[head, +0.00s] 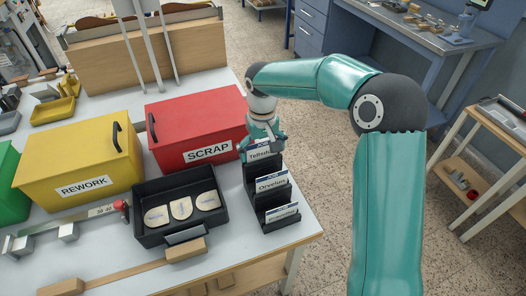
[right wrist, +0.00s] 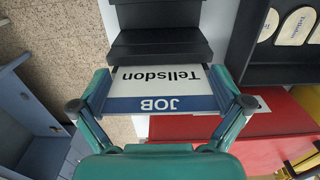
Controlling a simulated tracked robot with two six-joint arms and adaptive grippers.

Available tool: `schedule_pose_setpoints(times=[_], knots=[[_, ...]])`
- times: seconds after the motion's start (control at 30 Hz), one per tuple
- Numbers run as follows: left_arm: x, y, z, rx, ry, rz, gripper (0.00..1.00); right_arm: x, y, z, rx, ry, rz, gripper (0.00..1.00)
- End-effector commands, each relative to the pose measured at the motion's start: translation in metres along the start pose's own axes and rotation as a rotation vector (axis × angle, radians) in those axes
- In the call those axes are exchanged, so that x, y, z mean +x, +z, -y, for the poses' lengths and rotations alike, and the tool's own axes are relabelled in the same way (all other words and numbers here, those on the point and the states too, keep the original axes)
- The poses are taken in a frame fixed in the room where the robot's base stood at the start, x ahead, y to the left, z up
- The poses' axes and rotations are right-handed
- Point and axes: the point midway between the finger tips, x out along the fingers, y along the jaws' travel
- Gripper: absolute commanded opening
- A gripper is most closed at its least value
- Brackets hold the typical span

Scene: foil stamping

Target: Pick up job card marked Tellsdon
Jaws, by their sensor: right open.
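The job card marked Tellsdon (head: 262,153) stands in the top slot of a black stepped card rack (head: 252,176). In the right wrist view the Tellsdon card (right wrist: 160,82) appears upside down, white with a blue JOB band. My right gripper (head: 263,137) is at the top of the card, over the back of the rack. In the right wrist view its two fingers (right wrist: 164,95) are apart, one at each side edge of the card, and no firm grip shows. My left gripper is not in view.
Lower slots hold a card marked Oryelus (head: 271,184) and another card (head: 281,212). The red SCRAP box (head: 197,118) stands close behind left of the rack. A black tray (head: 152,238) with several pale pieces lies left. The bench edge is close on the right.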

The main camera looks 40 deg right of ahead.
Motion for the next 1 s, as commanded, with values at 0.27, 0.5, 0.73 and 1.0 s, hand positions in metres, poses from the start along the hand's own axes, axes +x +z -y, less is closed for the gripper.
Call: schedule_pose_setpoints(times=[0.27, 0.5, 0.73, 1.0], knots=[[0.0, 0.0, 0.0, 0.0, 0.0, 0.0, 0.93, 0.0, 0.0, 0.0, 0.0, 0.0, 0.0, 0.8], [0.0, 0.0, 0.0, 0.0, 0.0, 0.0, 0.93, 0.0, 0.0, 0.0, 0.0, 0.0, 0.0, 0.78], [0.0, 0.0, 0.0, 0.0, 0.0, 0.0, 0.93, -0.004, 0.0, 0.0, 0.0, 0.0, -0.001, 0.78], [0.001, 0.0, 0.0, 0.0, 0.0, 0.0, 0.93, -0.032, 0.0, 0.0, 0.0, 0.0, -0.003, 0.78]])
